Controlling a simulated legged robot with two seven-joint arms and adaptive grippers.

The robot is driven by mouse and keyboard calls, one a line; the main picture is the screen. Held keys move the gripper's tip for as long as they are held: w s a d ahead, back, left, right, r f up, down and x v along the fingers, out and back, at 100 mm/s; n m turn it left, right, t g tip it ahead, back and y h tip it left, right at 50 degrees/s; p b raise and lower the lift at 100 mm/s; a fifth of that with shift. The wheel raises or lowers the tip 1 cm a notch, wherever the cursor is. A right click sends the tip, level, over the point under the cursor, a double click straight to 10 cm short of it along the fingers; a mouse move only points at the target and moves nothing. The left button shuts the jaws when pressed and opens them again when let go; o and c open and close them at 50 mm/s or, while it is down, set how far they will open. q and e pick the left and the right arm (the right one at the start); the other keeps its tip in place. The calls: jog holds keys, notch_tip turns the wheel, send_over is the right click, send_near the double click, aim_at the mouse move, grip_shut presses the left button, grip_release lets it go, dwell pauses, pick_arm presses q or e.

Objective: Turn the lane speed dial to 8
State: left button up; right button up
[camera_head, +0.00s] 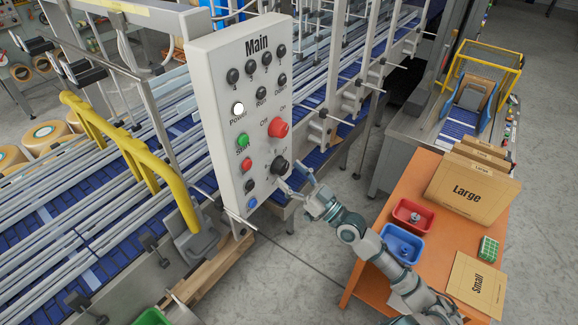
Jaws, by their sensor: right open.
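The white control panel (208,100) headed "Main" stands upright at the centre of the head view. A black dial (279,165) with small markings around it sits low on the panel's right side, below the red On/Off switch (278,129). Its markings and setting are too small to read. My right gripper (294,178) is open beside the panel's right edge, just right of and slightly below the dial. It holds nothing, and I cannot tell whether a fingertip touches the dial. My left gripper is out of view.
Blue conveyor lanes run behind the panel. An orange table (372,270) at right carries a red bin (412,216), a blue bin (402,244) and cardboard marked Large (468,195) and Small (476,286).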

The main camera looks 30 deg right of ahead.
jog(key=shift+w+a+r, duration=0.2)
jog(key=shift+w+a, duration=0.05)
jog(key=shift+w, duration=0.25)
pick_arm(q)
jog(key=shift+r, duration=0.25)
pick_arm(e)
jog(key=shift+s, duration=0.1)
jog(key=c, duration=1.2)
jog(key=shift+o, duration=0.2)
jog(key=n+y+b, duration=0.1)
jog(key=n+b, duration=0.1)
jog(key=b, duration=0.1)
jog(key=n+g+y+b, duration=0.1)
jog(key=n+b, duration=0.2)
jog(key=b, duration=0.1)
jog(key=n+g+y+b, duration=0.1)
jog(key=n+b, duration=0.1)
jog(key=b, duration=0.1)
jog(key=shift+d+n+y+b, duration=0.25)
jog(key=shift+n+y+b, duration=0.05)
jog(key=shift+n, duration=0.1)
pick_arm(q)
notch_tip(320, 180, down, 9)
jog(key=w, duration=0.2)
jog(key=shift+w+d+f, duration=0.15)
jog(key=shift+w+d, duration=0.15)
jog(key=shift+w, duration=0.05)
pick_arm(e)
jog(key=shift+r, duration=0.15)
